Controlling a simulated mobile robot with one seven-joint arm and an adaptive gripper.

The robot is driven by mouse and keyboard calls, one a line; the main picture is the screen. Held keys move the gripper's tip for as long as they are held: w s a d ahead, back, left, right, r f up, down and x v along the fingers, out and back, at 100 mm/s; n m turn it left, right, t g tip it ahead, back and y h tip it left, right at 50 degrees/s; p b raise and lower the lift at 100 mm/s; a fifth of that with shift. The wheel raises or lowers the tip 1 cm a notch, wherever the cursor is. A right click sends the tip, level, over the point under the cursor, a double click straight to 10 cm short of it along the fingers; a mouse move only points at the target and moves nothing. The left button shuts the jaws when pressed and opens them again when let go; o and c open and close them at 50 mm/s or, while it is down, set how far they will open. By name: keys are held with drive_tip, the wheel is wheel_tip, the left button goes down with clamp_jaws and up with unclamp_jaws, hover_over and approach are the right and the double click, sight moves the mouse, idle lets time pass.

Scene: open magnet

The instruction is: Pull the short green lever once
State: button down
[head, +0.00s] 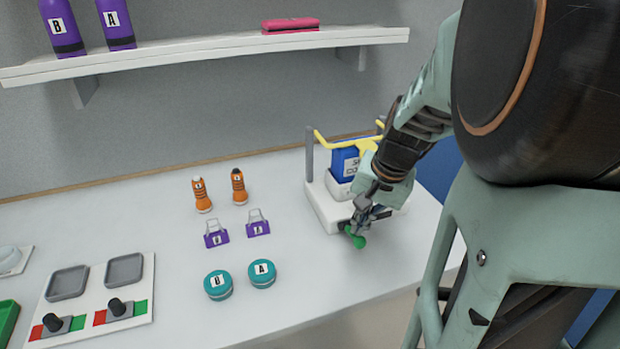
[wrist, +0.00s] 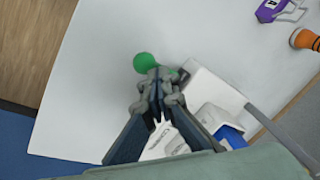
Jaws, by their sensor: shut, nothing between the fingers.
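The short green lever (head: 356,238) sticks out from the front of a white device base (head: 328,213), low on its front side. Its round green knob also shows in the wrist view (wrist: 146,63). My gripper (head: 355,226) is shut and empty, with its fingertips right at the lever beside the knob. In the wrist view the closed fingertips (wrist: 155,80) overlap the lever's stem just below the knob. I cannot tell whether they touch it. Part of the stem is hidden behind the fingers.
The device carries a blue box (head: 343,163) and a yellow bar (head: 345,146). A panel with black knobs (head: 116,307) lies further left. The table in front of the lever is clear.

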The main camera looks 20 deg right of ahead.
sight(349, 227)
drive_tip(key=shift+s+f+b, duration=0.45)
drive_tip(key=shift+f+b, duration=0.15)
drive_tip(key=shift+f, duration=0.2)
idle(0.7)
drive_tip(key=shift+r, duration=0.1)
idle(0.4)
drive_tip(key=shift+w+r+p, duration=0.45)
drive_tip(key=shift+r+p, duration=0.2)
drive_tip(key=shift+r, duration=0.1)
drive_tip(key=shift+w+r+p, duration=0.45)
drive_tip(key=shift+r+p, duration=0.15)
drive_tip(key=shift+r, duration=0.1)
drive_tip(key=shift+w+r+p, duration=0.45)
drive_tip(key=shift+r+p, duration=0.2)
drive_tip(key=shift+r, duration=0.1)
drive_tip(key=r+p, duration=0.1)
drive_tip(key=w+r+p, duration=0.1)
drive_tip(key=r, duration=0.1)
drive_tip(key=w+r+p, duration=0.1)
drive_tip(key=shift+w+a+r+p, duration=0.15)
drive_tip(key=shift+w+p, duration=0.1)
drive_tip(key=shift+p, duration=0.15)
